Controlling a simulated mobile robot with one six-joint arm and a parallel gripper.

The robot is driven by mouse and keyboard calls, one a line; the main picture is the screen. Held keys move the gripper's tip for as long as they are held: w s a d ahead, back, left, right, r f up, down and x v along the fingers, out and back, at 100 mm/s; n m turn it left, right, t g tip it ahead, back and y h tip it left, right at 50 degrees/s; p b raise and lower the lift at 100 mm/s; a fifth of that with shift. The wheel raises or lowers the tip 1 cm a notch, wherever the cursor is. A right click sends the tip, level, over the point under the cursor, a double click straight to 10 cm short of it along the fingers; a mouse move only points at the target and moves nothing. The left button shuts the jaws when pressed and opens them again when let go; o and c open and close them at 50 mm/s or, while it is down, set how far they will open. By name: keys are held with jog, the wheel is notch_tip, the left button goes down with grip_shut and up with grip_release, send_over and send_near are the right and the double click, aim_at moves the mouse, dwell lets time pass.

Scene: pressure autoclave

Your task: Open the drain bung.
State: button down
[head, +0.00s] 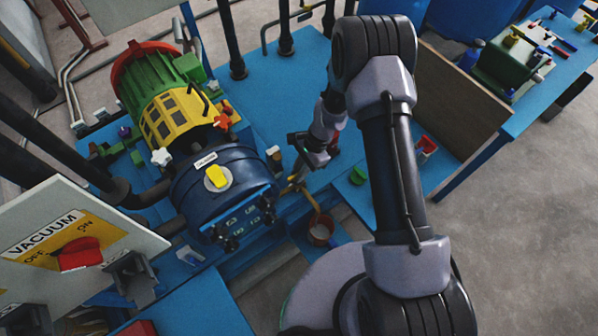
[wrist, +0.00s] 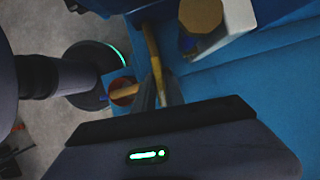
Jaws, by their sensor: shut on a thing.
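The blue drum-shaped autoclave (head: 222,190) stands at centre left in the head view, with a yellow knob on top. At its lower right is the brass drain bung (head: 292,187), low over the blue base. In the wrist view its brass-coloured bar (wrist: 152,48) runs down to my fingertips. My gripper (head: 303,172) is at the bung; in the wrist view its narrow fingers (wrist: 160,88) are closed at the bar's lower end. The exact contact is partly hidden. A brass spout (wrist: 125,92) points to a small reddish cup (head: 320,232) below.
A vacuum panel (head: 85,240) with a red switch stands at the left. A green and yellow motor-like unit (head: 165,95) is behind the drum. A brown board (head: 460,100) and a tool table (head: 535,85) are at the right. Grey floor (head: 530,220) is clear.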

jog(key=shift+m+t, duration=0.3)
jog(key=shift+m, duration=0.6)
jog(key=c, duration=1.4)
grip_release()
jog(key=shift+c, duration=0.2)
jog(key=shift+r, duration=0.1)
jog(key=p+v, duration=0.5)
jog(key=v, duration=1.2)
jog(key=shift+d, duration=0.25)
